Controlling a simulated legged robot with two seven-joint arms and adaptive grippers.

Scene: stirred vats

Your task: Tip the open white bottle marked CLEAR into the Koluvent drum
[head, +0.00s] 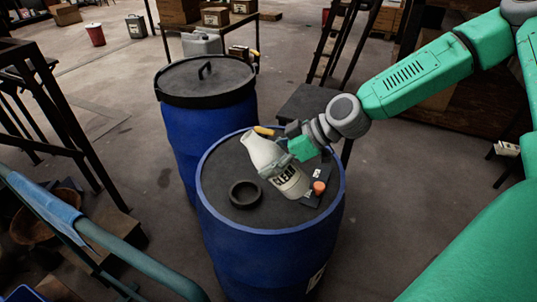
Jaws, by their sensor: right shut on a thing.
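The white bottle (267,157) marked CLEAR is tilted, with its open neck toward the upper left. My right gripper (297,143) is shut on its upper right side and holds it over the front blue drum (262,260). I cannot tell whether its base touches the drum top. A raised black ring (245,194) on the dark drum top lies left of and below the bottle, and the neck is not over it. No Koluvent name is readable; a pale label shows only partly low on this drum. My left gripper is not in view.
An orange cap (319,188) sits on a dark flat piece at the drum top's right. A second blue drum (208,119) with a handled black lid stands behind. Dark steps stand at upper right.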

